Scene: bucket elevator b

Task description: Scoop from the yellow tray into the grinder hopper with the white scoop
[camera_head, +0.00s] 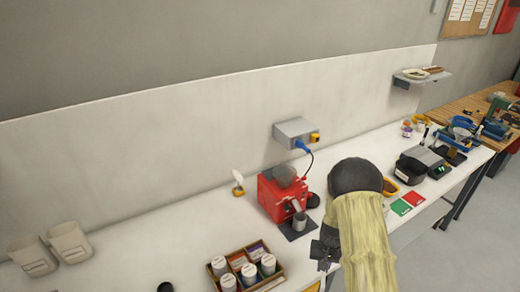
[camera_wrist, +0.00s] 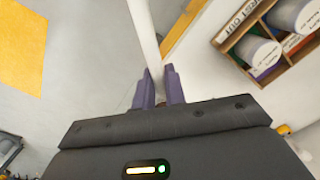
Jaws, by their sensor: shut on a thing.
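My gripper (camera_head: 325,250) is at the front edge of the bench, in front of the red grinder (camera_head: 278,197). In the wrist view its purple fingers (camera_wrist: 160,78) are close together with a small gap; only a small brownish bit shows between them, and I cannot make out what they hold. The grinder has a grey hopper (camera_head: 284,175) on top and a metal cup (camera_head: 299,222) under its spout. A yellow tray (camera_head: 391,187) is partly hidden behind my arm. I cannot make out the white scoop for sure.
A divided wooden box (camera_head: 248,268) with white-lidded jars stands left of my gripper; it also shows in the wrist view (camera_wrist: 265,75). A white utensil in a yellow holder (camera_head: 238,184) stands left of the grinder. Green (camera_head: 401,207) and red (camera_head: 415,199) cards lie right of my arm.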

